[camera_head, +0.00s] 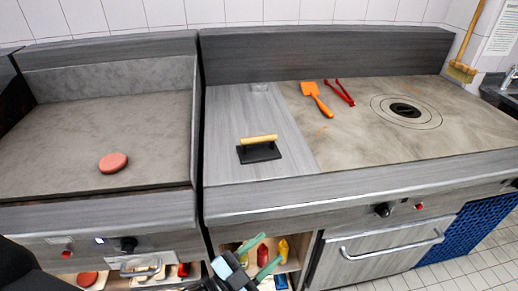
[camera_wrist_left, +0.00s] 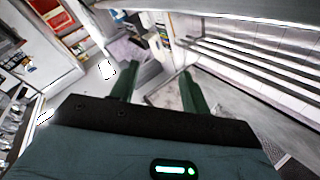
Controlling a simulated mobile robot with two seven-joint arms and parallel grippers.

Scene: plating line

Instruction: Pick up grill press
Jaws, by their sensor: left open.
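The grill press (camera_head: 260,152), a black plate with a light wooden handle, lies on the plain grey steel section of the counter, left of the round hob. My left gripper (camera_head: 259,256) is at the bottom centre of the head view, below and in front of the counter's front edge, well apart from the press. Its two green fingers stand apart with nothing between them. They also show in the left wrist view (camera_wrist_left: 158,88), spread and empty. The press cannot be made out in the left wrist view. My right gripper is not in view.
An orange spatula (camera_head: 317,98) and red tongs (camera_head: 339,92) lie behind and right of the press. A pink patty (camera_head: 113,163) lies on the left griddle (camera_head: 60,140). The counter's front edge (camera_head: 340,183) lies between gripper and press. Bottles (camera_head: 283,250) stand on a shelf below.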

